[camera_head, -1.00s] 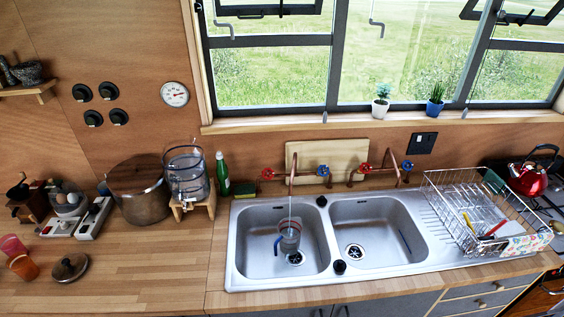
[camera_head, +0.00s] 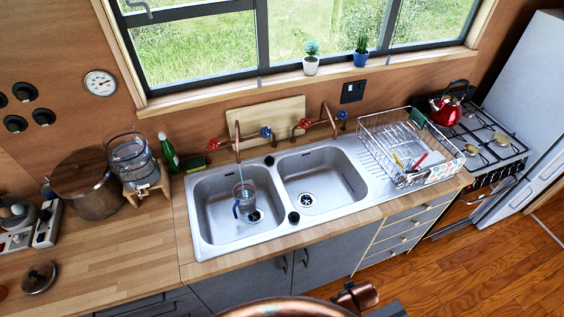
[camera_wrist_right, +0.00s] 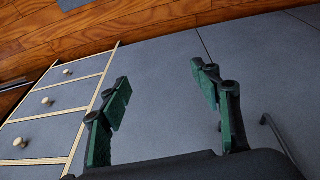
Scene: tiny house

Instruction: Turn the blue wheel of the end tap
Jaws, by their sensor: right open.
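Two copper taps stand behind the double sink (camera_head: 272,222). The right-hand tap (camera_head: 330,118) has a red wheel (camera_head: 305,123) on its left and a blue wheel (camera_head: 342,115) on its right, by the drying rack. The left-hand tap (camera_head: 238,140) has a red wheel (camera_head: 213,144) and a blue wheel (camera_head: 266,132). No gripper is at any wheel. My right gripper (camera_wrist_right: 162,85) is open and empty in the right wrist view, in front of grey cabinet fronts. My left gripper is not in view.
A jug (camera_head: 244,197) stands in the left basin under a thin stream of water. A wire drying rack (camera_head: 405,150) stands right of the sink, with the red kettle (camera_head: 449,103) and stove (camera_head: 485,140) beyond. The wooden floor (camera_head: 490,260) at lower right is clear.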

